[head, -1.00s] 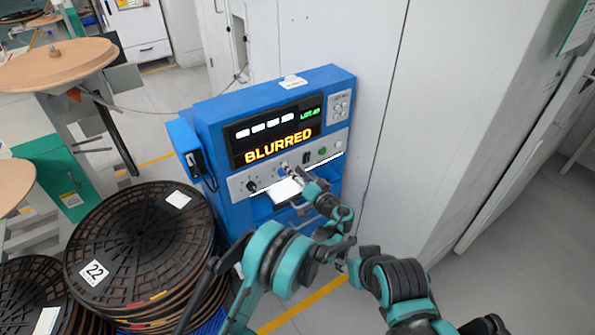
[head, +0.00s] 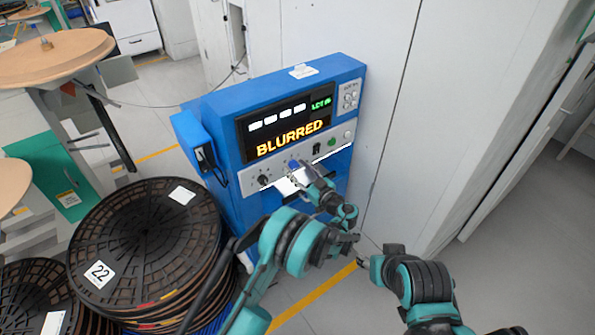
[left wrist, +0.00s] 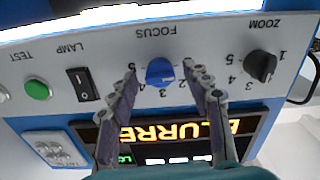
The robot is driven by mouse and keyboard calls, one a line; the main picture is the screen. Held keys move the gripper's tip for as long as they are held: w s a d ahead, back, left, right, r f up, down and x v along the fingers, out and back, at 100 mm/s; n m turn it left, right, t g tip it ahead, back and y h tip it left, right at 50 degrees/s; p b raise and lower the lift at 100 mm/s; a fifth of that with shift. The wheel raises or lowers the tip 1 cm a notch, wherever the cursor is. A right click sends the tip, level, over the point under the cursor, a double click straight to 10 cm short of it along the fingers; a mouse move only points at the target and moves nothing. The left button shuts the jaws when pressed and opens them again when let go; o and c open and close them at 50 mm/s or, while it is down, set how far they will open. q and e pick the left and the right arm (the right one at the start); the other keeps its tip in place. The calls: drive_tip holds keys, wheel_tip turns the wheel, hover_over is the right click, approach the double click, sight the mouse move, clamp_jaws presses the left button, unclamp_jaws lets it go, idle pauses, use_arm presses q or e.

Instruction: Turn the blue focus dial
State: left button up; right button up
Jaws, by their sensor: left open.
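The blue focus dial (left wrist: 160,72) sits on the grey control strip, under the label FOCUS, which appears upside down in the left wrist view. In the head view the dial (head: 293,164) is small and partly hidden by my left gripper (head: 302,169). My left gripper (left wrist: 159,68) is open, with one finger on each side of the dial; I cannot tell whether either touches it. The display (head: 290,140) on the blue machine reads BLURRED in orange.
A black zoom dial (left wrist: 260,66), a black lamp switch (left wrist: 83,82) and a green test button (left wrist: 37,89) share the strip. Stacked black reels (head: 140,240) stand left of the machine. A pale wall panel (head: 400,80) is at its right.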

use_arm(q)
drive_tip(key=shift+w+a, duration=0.2)
drive_tip(key=shift+w, duration=0.05)
clamp_jaws()
